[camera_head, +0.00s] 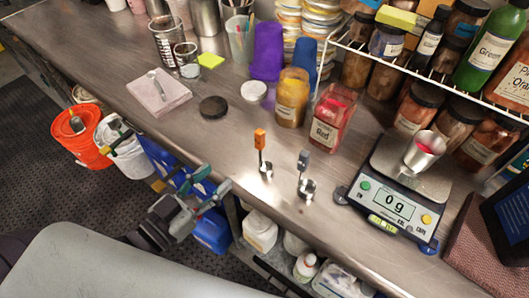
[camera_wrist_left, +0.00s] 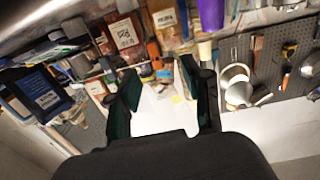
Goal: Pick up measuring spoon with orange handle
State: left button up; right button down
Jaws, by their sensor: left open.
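My left gripper (camera_head: 203,187) is open and empty, in front of the counter's front edge, to the left of and below the orange-handled spoon. It also shows in the left wrist view (camera_wrist_left: 160,95), its two dark green fingers spread apart. My right gripper is not in view.
A scale (camera_head: 395,195) reading 0 g stands to the right. A red jar (camera_head: 333,117) and a yellow jar (camera_head: 292,98) stand behind the spoons. A black lid (camera_head: 213,107) lies to the left. An orange bucket (camera_head: 82,133) stands below the counter.

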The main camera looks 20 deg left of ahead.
aim_at(257, 139)
pick_arm(q)
jog(key=w+d, duration=0.1)
jog(key=w, duration=0.1)
jog(key=w+d+r, duration=0.1)
jog(key=w, duration=0.1)
jog(key=w+d+r+p, duration=0.1)
jog(key=w, duration=0.1)
jog(key=shift+w+d, duration=0.25)
jog(key=shift+w, duration=0.1)
jog(key=shift+w+d, duration=0.25)
jog(key=shift+w, duration=0.2)
jog(key=shift+w+d+r+p, duration=0.2)
jog(key=shift+w+p, duration=0.1)
jog(key=shift+p, duration=0.1)
jog(key=x, duration=0.1)
jog(key=p+x, duration=0.1)
jog(key=x, duration=0.1)
jog(key=shift+w+d+r, duration=0.15)
jog(key=shift+w+d, duration=0.05)
jog(key=shift+d, duration=0.15)
jog(key=shift+w+d, duration=0.15)
jog(key=shift+w, duration=0.2)
jog(key=shift+s, duration=0.1)
